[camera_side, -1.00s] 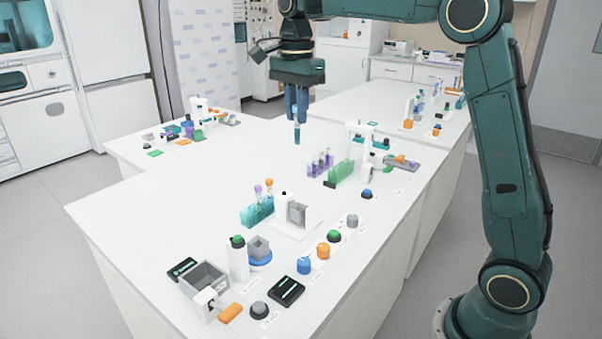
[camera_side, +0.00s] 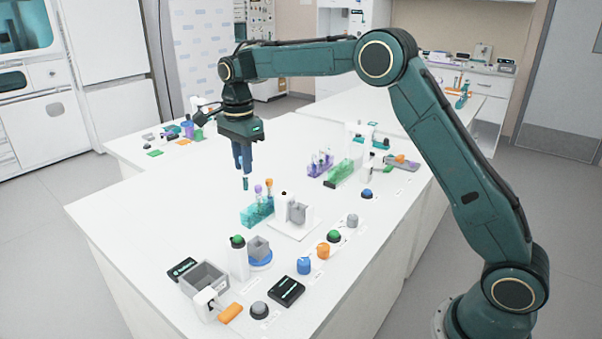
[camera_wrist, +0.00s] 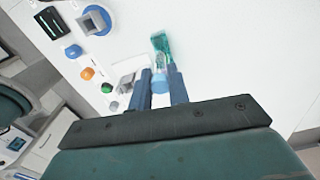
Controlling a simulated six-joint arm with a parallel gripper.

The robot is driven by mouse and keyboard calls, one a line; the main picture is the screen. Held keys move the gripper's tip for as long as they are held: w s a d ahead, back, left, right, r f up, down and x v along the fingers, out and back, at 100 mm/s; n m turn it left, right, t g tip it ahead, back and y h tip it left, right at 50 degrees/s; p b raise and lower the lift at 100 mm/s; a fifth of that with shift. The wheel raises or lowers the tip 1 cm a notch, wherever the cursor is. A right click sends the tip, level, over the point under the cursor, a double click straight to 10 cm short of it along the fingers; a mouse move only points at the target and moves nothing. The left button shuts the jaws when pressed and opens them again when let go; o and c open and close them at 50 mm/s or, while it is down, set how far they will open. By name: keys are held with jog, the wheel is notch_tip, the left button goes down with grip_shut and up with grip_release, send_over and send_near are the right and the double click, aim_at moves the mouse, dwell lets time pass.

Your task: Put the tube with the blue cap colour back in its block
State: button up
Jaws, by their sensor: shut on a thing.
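My gripper (camera_side: 243,168) points down over the white table and is shut on a tube (camera_side: 246,184). The tube hangs upright with its lower end showing under the fingers. In the wrist view, its light blue cap (camera_wrist: 160,86) sits between the two fingers. A see-through teal block (camera_side: 257,212) stands on the table, below and slightly right of the tube in the side view. It holds a purple-capped tube (camera_side: 258,190) and an orange-capped tube (camera_side: 268,184). The block also shows just ahead of the fingers in the wrist view (camera_wrist: 160,42). The tube looks clear above the block.
A white stand with a grey holder (camera_side: 298,213) is right beside the teal block. A purple rack (camera_side: 320,165) and a green block (camera_side: 339,173) stand farther back. A grey bin (camera_side: 204,279), knobs and buttons are at the front. The table left of the block is clear.

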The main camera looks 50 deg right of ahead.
aim_at(246, 191)
jog(key=shift+f, duration=0.2)
jog(key=shift+f, duration=2.2)
jog(key=shift+f, duration=1.65)
dwell(1.0)
jog(key=o, duration=0.9)
jog(key=shift+r, duration=0.1)
notch_tip(246, 191, up, 14)
jog(key=shift+f, duration=0.15)
dwell(0.6)
dwell(0.6)
